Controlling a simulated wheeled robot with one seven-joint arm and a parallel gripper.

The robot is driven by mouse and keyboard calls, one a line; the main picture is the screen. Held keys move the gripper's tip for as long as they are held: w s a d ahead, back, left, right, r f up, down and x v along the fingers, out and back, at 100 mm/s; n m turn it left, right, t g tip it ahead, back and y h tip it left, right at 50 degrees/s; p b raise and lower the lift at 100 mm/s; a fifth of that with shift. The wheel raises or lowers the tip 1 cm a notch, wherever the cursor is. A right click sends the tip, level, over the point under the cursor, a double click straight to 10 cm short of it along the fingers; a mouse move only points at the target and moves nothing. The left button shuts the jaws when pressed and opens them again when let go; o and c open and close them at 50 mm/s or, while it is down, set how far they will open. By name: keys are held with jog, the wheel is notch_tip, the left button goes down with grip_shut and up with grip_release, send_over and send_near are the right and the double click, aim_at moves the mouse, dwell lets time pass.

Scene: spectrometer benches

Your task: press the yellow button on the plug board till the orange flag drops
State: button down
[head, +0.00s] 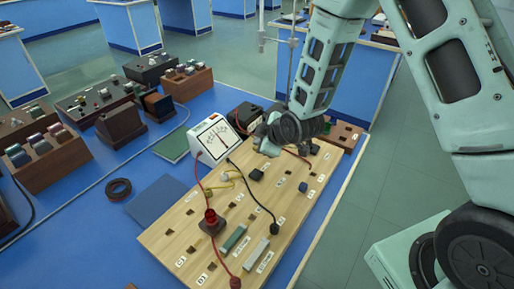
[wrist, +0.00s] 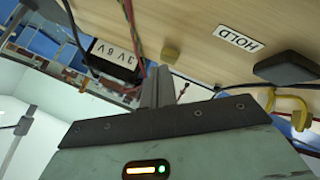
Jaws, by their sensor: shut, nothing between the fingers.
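The wooden plug board (head: 190,237) lies on the blue bench, with sockets, parts and white labels on it. My gripper (head: 268,148) is over its far end in the head view. In the wrist view, my gripper's fingers (wrist: 158,74) are together and empty, pointing at the board. A small mustard-yellow block (wrist: 170,55), which looks like the yellow button, sits on the board just beyond the fingertips; I cannot tell whether they touch. A HOLD label (wrist: 238,39) is beside it. In the head view I cannot make out the button. I see no clear orange flag.
A white meter (head: 212,138) stands beside the board with leads running from it. A black block (wrist: 285,70) and a yellow looped part (wrist: 290,108) are near the label. A black box marked 3V 6V (wrist: 113,62) is close to the fingers. A red socket part (head: 211,222) stands nearer.

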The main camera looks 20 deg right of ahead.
jog(key=shift+f+b, duration=0.45)
jog(key=shift+b, duration=0.05)
dwell(0.5)
jog(key=shift+r, duration=0.15)
jog(key=shift+r+p, duration=0.6)
jog(key=shift+r, duration=0.15)
notch_tip(320, 180, up, 5)
jog(key=p, duration=0.3)
dwell(0.4)
dwell(0.3)
